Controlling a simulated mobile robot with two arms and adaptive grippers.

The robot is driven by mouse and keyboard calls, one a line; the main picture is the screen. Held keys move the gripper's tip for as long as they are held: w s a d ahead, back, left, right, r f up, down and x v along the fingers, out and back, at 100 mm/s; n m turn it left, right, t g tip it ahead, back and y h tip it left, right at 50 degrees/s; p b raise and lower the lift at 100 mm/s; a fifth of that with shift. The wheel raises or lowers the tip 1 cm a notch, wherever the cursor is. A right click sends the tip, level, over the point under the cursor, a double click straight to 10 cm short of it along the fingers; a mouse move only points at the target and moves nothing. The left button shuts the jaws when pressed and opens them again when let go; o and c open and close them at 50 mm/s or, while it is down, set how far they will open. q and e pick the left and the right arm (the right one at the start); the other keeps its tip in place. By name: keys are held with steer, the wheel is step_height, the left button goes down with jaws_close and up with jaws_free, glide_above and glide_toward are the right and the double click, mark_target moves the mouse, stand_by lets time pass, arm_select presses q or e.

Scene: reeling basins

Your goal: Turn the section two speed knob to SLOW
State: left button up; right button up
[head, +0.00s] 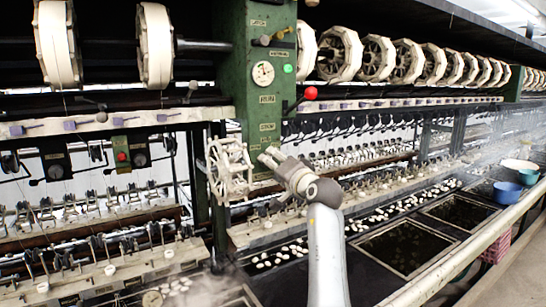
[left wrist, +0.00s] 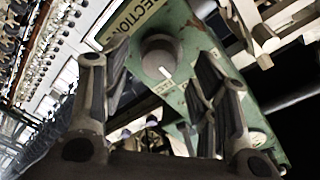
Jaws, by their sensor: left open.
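A dark round knob (left wrist: 158,55) with a white pointer mark sits on the green panel (left wrist: 185,20) in the left wrist view. A pale label (left wrist: 130,18) beside it reads in part "ECTION"; its number is not readable. My left gripper (left wrist: 160,68) is open, with its fingers to either side of the knob in that view; I see no contact. In the head view my left gripper (head: 268,156) reaches up to the lower part of the green column (head: 225,70). The knob is not clearly visible there, probably behind the gripper. My right gripper is out of view.
A pale spoked reel (head: 228,170) stands just left of my left gripper. Above are a red-ball lever (head: 310,93), a round gauge (head: 263,73) and a green light (head: 288,69). Dark basins (head: 408,246) and a long pale rail (head: 470,250) lie to the right.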

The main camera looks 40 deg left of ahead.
arm_select(q)
steer(key=shift+p+x, duration=0.3)
steer(key=shift+x, duration=1)
steer(key=shift+d+r, duration=0.15)
steer(key=c, duration=1.1)
